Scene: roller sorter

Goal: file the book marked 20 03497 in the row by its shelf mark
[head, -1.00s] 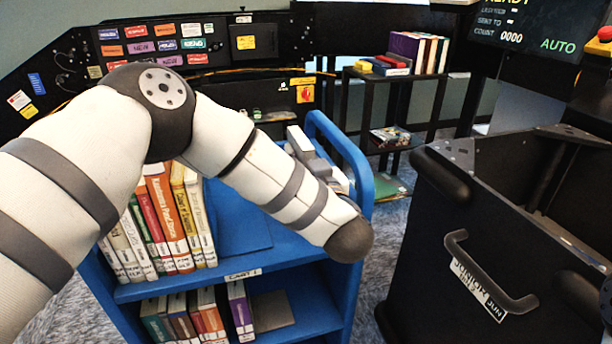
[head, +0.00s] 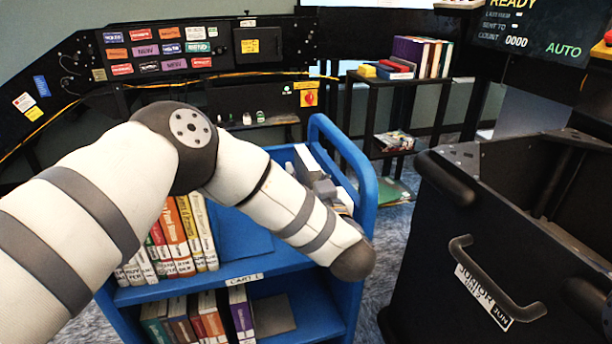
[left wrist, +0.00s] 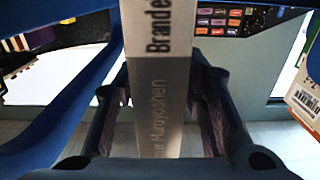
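In the left wrist view a book with a white and grey spine (left wrist: 157,105) stands between the two fingers of my left gripper (left wrist: 158,88). Its lettering reads in part "Brande". The shelf mark is not readable there, so I cannot tell if it is 20 03497. The fingers stand on both sides of the spine with narrow gaps; the gripper looks open. In the head view my left forearm reaches over the blue cart (head: 362,165) and mostly hides the hand. A row of books (head: 180,235) with white labels stands on the cart's top shelf, left. My right gripper does not show.
More books (head: 205,315) stand on the cart's lower shelf. A black bin (head: 455,215) with a handle is close on the right. A dark rack (head: 400,85) with books stands behind.

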